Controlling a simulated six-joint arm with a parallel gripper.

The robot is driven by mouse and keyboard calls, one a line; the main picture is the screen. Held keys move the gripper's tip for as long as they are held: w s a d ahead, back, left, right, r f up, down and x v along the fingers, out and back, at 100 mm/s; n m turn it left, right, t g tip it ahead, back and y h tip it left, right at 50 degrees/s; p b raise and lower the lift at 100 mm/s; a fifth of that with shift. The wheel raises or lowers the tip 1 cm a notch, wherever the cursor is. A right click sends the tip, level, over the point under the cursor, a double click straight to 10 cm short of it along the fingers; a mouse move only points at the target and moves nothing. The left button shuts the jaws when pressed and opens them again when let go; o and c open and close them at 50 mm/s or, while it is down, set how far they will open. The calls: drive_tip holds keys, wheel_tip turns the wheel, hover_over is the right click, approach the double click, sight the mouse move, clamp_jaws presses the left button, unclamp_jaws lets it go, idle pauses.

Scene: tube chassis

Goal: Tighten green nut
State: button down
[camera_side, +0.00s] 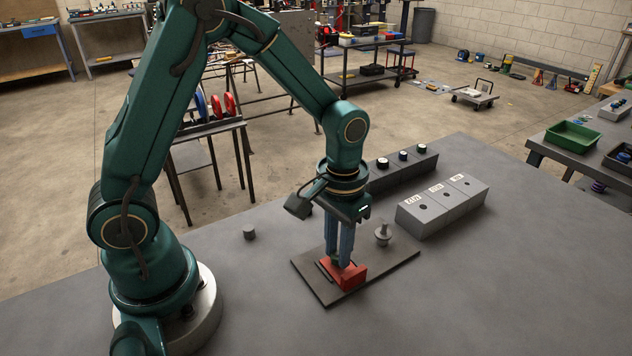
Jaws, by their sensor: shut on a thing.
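My gripper (342,262) points straight down over a dark mat (387,267) on the grey table. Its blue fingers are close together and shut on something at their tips. The fingertips reach down to a red block (350,279) on the mat and touch or nearly touch it. I cannot make out a green nut; what lies between the fingertips is hidden by the fingers and too small to tell.
A grey stepped part (382,236) stands at the mat's back. A grey block row with labelled holes (442,207) is to the right. Behind it is a dark row with several round knobs (403,166). A small grey cylinder (249,233) stands left. The table's front right is clear.

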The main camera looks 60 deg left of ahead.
idle(0.3)
drive_tip(key=m, duration=0.4)
drive_tip(key=shift+f+m, duration=0.1)
drive_tip(key=shift+m, duration=0.6)
drive_tip(key=m, duration=0.3)
drive_tip(key=shift+m, duration=1)
drive_tip(key=shift+m, duration=1)
drive_tip(key=m, duration=0.3)
